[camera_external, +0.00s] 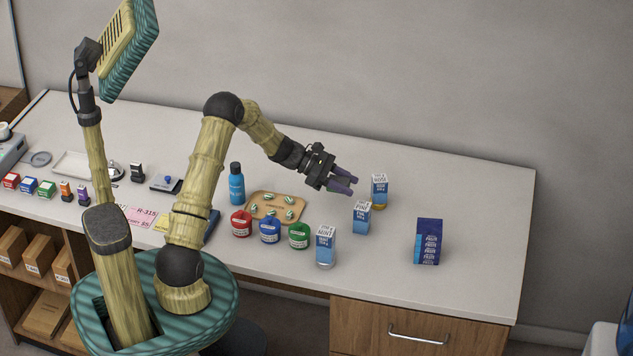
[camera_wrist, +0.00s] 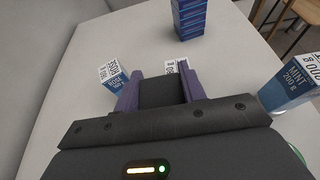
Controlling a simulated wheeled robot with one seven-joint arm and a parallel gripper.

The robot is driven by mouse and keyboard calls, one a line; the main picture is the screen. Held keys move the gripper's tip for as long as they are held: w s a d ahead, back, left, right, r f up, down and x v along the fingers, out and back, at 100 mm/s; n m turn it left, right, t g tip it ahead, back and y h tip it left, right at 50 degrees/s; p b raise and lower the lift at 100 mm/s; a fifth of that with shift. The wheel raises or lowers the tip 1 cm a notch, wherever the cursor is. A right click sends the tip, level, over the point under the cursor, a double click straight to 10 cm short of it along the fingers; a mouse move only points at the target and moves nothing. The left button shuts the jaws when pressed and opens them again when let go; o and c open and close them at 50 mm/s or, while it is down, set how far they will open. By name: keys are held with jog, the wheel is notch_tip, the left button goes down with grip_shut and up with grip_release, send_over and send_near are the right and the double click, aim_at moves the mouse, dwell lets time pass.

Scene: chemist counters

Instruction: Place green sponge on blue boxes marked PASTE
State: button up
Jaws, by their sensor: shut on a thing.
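My gripper (camera_external: 347,187), with purple fingers, is in the air above the counter, left of the labelled blue-and-white boxes. In the wrist view its fingers (camera_wrist: 162,88) are shut on a dark grey block (camera_wrist: 162,93). I cannot make out any green on it. No clearly green sponge shows in either view. The stacked blue boxes (camera_external: 428,242) stand on the counter to the right of my gripper. The stack also shows at the top of the wrist view (camera_wrist: 189,18).
Left are a blue bottle (camera_external: 237,184), a wooden tray (camera_external: 256,197) and red, blue and green jars (camera_external: 299,236). The counter around the stack is clear.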

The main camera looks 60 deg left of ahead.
jog(key=w+d+r+p, duration=0.3)
jog(key=w+d, duration=0.1)
jog(key=d, duration=0.4)
jog(key=w+d+r+p, duration=0.3)
jog(key=w+d, duration=0.2)
jog(key=d, duration=0.4)
jog(key=w+d+r+p, duration=0.3)
jog(key=w+d+r, duration=0.1)
jog(key=d, duration=0.4)
jog(key=shift+w+d, duration=0.25)
jog(key=shift+w, duration=0.15)
jog(key=p, duration=0.2)
send_over(437, 228)
jog(key=shift+w+f, duration=0.1)
jog(key=shift+f, duration=2.75)
notch_tip(437, 228, down, 4)
jog(key=shift+r+p, duration=0.15)
jog(key=shift+p, duration=0.7)
jog(key=shift+f, duration=0.25)
